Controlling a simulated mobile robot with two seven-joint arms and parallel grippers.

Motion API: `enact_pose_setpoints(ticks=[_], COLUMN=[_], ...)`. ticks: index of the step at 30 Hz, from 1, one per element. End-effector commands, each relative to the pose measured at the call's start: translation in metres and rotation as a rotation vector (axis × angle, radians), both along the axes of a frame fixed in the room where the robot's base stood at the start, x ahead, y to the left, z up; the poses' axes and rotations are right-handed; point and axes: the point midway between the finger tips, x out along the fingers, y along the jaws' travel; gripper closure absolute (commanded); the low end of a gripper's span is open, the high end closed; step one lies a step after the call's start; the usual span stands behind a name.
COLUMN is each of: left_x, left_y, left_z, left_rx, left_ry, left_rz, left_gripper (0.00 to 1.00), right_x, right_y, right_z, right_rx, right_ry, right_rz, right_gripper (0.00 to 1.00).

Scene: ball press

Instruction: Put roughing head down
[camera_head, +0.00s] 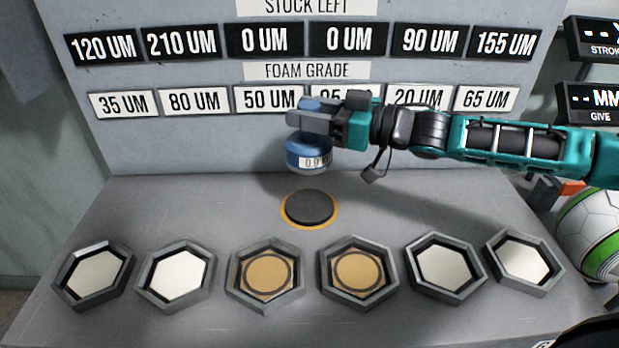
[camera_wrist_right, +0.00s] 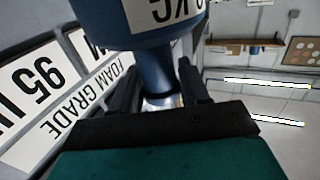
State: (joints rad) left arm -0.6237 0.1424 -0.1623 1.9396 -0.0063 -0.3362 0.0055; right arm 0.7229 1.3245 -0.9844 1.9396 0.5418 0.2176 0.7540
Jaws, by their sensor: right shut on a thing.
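The blue roughing head (camera_head: 306,153) has a white label and a pale underside. My right gripper (camera_head: 318,117) is shut on its upper part and holds it above the grey bench. In the right wrist view, the roughing head (camera_wrist_right: 150,22) shows at the top, with its narrow neck between the fingers of my right gripper (camera_wrist_right: 160,88). Below and in front of it, a round dark pad with an orange rim (camera_head: 310,208) lies on the bench, apart from the head. My left gripper is not in view.
Several hexagonal trays line the bench front; the two middle ones, including the middle-left tray (camera_head: 236,290), show tan discs, the others pale discs. A panel with number labels (camera_head: 305,70) stands behind. A white and green ball (camera_head: 590,235) sits at the right.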

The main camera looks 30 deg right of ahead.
Motion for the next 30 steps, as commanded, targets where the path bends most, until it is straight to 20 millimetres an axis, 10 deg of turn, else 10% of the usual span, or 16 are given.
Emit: enact_pose_setpoints(ticks=[7, 30], left_x=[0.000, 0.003], left_y=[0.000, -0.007], left_z=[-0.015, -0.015], left_rx=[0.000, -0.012], left_ry=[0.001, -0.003], left_rz=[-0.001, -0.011], left_gripper=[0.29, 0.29], right_x=[0.000, 0.001], right_y=[0.000, 0.000], right_z=[-0.047, -0.101], right_rx=[0.005, 0.004], right_ry=[-0.006, -0.009], right_rz=[0.001, 0.001], right_gripper=[1.00, 1.00])
